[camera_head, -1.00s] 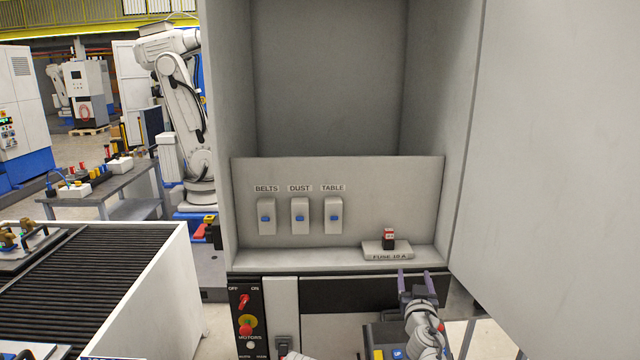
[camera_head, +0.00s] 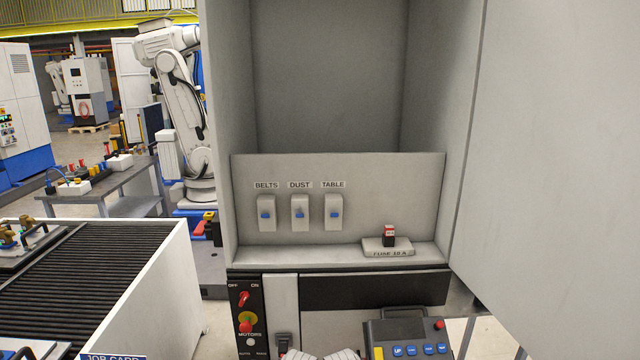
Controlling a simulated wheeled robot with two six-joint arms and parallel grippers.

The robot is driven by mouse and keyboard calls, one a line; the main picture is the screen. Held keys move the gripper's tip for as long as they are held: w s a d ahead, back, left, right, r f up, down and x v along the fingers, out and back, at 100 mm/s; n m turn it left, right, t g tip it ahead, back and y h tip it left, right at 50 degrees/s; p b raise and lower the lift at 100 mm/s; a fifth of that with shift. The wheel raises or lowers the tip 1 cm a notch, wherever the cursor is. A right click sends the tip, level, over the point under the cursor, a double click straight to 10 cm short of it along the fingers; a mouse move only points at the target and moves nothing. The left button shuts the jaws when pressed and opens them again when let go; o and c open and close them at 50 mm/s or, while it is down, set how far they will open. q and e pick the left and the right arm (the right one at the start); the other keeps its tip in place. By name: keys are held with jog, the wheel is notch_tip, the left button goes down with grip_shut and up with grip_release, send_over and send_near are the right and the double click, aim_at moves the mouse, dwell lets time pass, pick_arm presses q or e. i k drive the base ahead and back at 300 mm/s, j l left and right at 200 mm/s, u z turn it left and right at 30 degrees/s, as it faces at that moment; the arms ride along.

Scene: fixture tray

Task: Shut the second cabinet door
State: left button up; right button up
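The cabinet (camera_head: 228,130) stands open in front of me. Its door (camera_head: 555,150) is a large pale grey panel swung out on the right side. Inside are three blue switches labelled BELTS, DUST and TABLE (camera_head: 333,212), and a red fuse (camera_head: 389,236) upright on a block marked FUSE 10 A. Only one door shows, so I cannot tell whether it is the second. Neither gripper shows now; only pale parts show at the bottom edge, and I cannot tell what they are.
A control panel (camera_head: 247,318) with red knobs sits below the cabinet. A control box with blue buttons (camera_head: 410,340) is at the bottom. A roller conveyor (camera_head: 165,270) stands at left. A bench (camera_head: 110,192) and a white robot arm (camera_head: 185,110) are behind.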

aim_at(547, 235)
jog(key=k+l+u, duration=0.1)
jog(key=l, duration=0.35)
jog(key=k+l+u, duration=0.1)
jog(key=l, duration=0.3)
jog(key=k+l+u, duration=0.1)
jog(key=k+l, duration=0.2)
jog(key=k+l+u, duration=0.1)
jog(key=l, duration=0.4)
jog(key=k+l, duration=0.3)
jog(key=k+l+u, duration=0.15)
jog(key=l, duration=0.35)
jog(key=k, duration=0.05)
